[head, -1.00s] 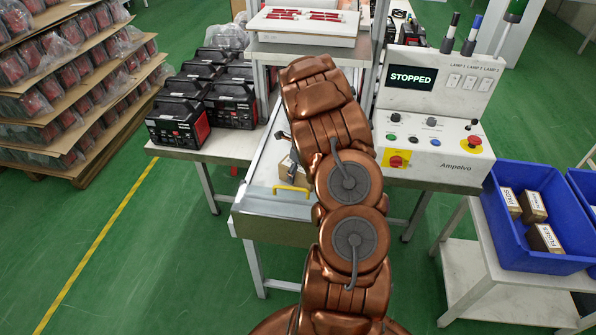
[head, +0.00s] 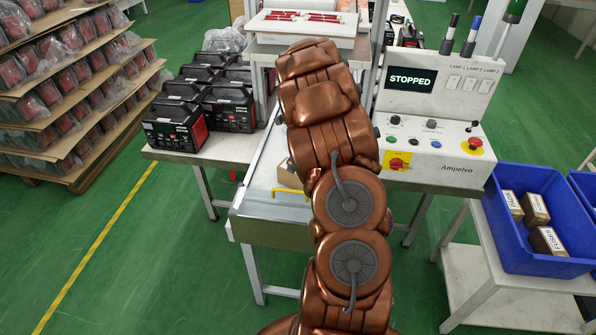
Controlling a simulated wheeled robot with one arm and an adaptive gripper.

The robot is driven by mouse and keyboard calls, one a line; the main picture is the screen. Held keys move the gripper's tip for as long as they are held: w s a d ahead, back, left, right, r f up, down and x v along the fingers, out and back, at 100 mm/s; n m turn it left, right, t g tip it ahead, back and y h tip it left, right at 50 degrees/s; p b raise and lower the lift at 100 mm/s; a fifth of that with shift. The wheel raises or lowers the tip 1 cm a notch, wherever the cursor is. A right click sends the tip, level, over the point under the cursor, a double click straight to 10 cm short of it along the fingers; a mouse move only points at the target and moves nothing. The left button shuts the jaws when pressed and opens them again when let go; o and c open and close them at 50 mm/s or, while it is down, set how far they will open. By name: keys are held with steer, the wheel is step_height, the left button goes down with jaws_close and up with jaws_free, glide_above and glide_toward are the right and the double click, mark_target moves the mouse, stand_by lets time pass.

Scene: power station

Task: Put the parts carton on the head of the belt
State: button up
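The belt (head: 257,205) runs away from me on a pale metal bench in the middle, with a yellow handle across its near end. My arm covers its right side and much of its middle. A tan carton (head: 288,176) shows partly at the arm's left edge, just beyond the handle. Whether it rests on the belt or is held, I cannot tell. Several labelled cartons (head: 535,207) sit in the blue bin (head: 540,260) at the right; one reads FUSES. My gripper is hidden behind my own arm.
The control panel (head: 437,120) right of the belt reads STOPPED. Black and red battery-like units (head: 175,125) crowd the table on the left. A raised shelf (head: 303,27) with red parts stands over the belt's far end. Stacked pallet goods (head: 65,90) stand far left; green floor is clear in front-left.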

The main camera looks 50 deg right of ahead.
steer(key=r, duration=0.3)
steer(key=r+b, duration=0.1)
steer(key=r, duration=0.1)
steer(key=shift+s+d+r, duration=0.1)
steer(key=shift+s, duration=0.3)
steer(key=shift+a+r+n, duration=0.25)
steer(key=shift+a+n, duration=0.05)
steer(key=shift+a, duration=0.1)
steer(key=s+a+r+n+g, duration=0.1)
steer(key=s+a+r+n, duration=0.2)
steer(key=a+n, duration=0.35)
steer(key=s+a+r+n, duration=0.3)
steer(key=a+n, duration=0.1)
steer(key=a, duration=0.6)
steer(key=s+a+r+n+g, duration=0.1)
steer(key=s+a+r+n, duration=0.3)
steer(key=a, duration=0.4)
steer(key=s+a+n, duration=0.6)
steer(key=s+n, duration=0.3)
steer(key=s+a+f+n+g, duration=0.1)
steer(key=s+a+n, duration=0.5)
steer(key=s+n, duration=0.3)
steer(key=shift+s+a+g, duration=0.25)
steer(key=shift+s+g, duration=0.05)
steer(key=shift+s, duration=0.2)
steer(key=shift+n, duration=0.25)
